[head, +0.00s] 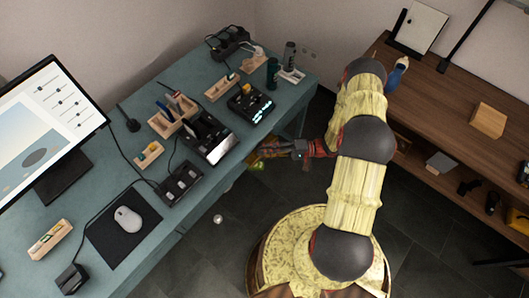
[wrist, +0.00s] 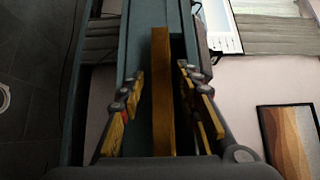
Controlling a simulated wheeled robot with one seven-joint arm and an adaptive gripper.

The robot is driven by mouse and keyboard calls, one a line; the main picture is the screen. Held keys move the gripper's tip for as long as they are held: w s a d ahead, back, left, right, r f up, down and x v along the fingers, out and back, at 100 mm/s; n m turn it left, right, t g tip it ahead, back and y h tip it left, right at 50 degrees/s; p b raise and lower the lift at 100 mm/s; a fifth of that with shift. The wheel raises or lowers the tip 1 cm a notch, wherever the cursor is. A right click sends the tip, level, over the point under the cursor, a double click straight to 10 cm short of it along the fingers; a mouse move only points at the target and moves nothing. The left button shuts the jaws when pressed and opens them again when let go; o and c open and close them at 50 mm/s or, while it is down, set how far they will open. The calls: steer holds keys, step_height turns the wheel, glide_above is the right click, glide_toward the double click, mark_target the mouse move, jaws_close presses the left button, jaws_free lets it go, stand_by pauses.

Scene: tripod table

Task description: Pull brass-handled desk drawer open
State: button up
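The teal desk (head: 225,60) runs along the left and back in the head view. My gripper (head: 262,152) is at the desk's right edge, below the top. In the wrist view a long brass bar, the drawer handle (wrist: 162,95), stands between the two fingers of my gripper (wrist: 160,74). The fingers are apart, with a visible gap on each side of the handle, so the gripper is open around it and not clamped. Teal desk or drawer surface (wrist: 150,14) shows beyond the handle. The drawer front is mostly hidden in the head view, and I cannot tell how far it stands out.
The desk top carries a monitor (head: 45,130), a mouse (head: 128,219) on a dark mat, wooden holders (head: 172,115) and several devices. A brown shelf unit (head: 440,90) stands at the right.

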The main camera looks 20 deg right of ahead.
steer(key=shift+c, duration=0.3)
steer(key=c, duration=0.7)
steer(key=shift+s+f, duration=0.1)
steer(key=shift+f, duration=0.05)
jaws_close()
